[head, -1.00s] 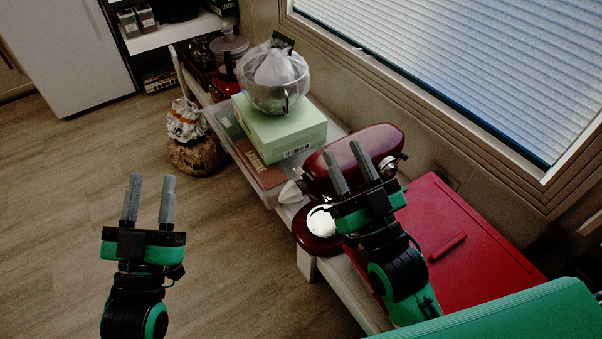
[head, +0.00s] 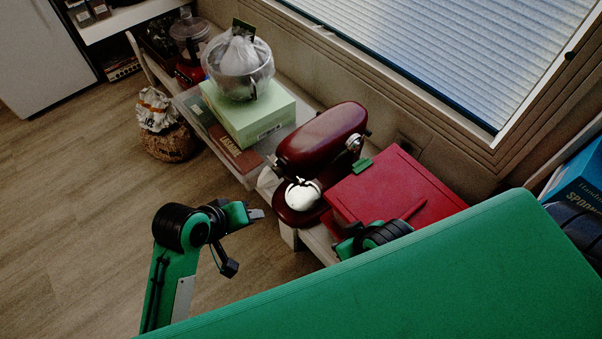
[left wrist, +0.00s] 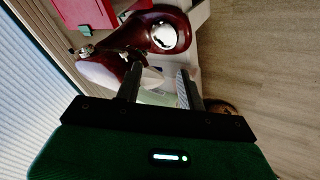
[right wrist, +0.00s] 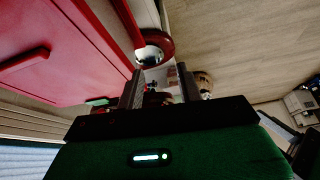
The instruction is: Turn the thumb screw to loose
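The dark red stand mixer (head: 318,142) stands on the pale bench, with a silver knob (head: 355,143) on its side near the red box; I cannot tell if this is the thumb screw or how tight it is. In the left wrist view the mixer (left wrist: 110,57) shows upside down, with the knob (left wrist: 86,51) to the left of the fingers.
A red box (head: 390,190) with a small green piece (head: 362,167) at its corner sits close beside the mixer. A pale green box (head: 248,112) carries a bagged bowl (head: 238,70).

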